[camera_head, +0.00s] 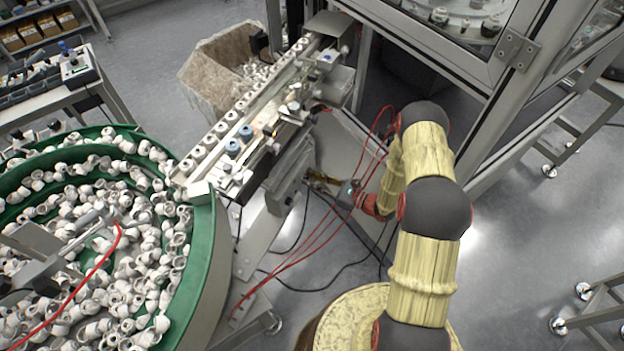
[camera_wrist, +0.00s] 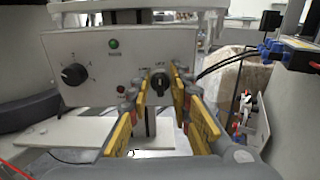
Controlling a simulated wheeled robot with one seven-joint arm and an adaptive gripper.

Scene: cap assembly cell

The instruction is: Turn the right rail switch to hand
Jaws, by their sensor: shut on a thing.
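In the wrist view a pale grey control panel (camera_wrist: 105,62) fills the upper middle. The dark rail switch (camera_wrist: 160,83) sits at its right side, its handle close to upright. Small lettering lies above the switch, too small to read surely. My gripper (camera_wrist: 159,88) has its yellow and grey fingers on either side of the switch and is shut on it. In the head view my arm bends down beside the rail (camera_head: 245,115), and the switch cannot be made out there.
A large black knob (camera_wrist: 74,74), a green lamp (camera_wrist: 113,43) and a red lamp (camera_wrist: 122,89) share the panel. A green-rimmed bowl (camera_head: 205,235) of white caps stands left. Red hoses (camera_head: 300,255) hang near my arm. A framed glass machine (camera_head: 470,60) stands behind.

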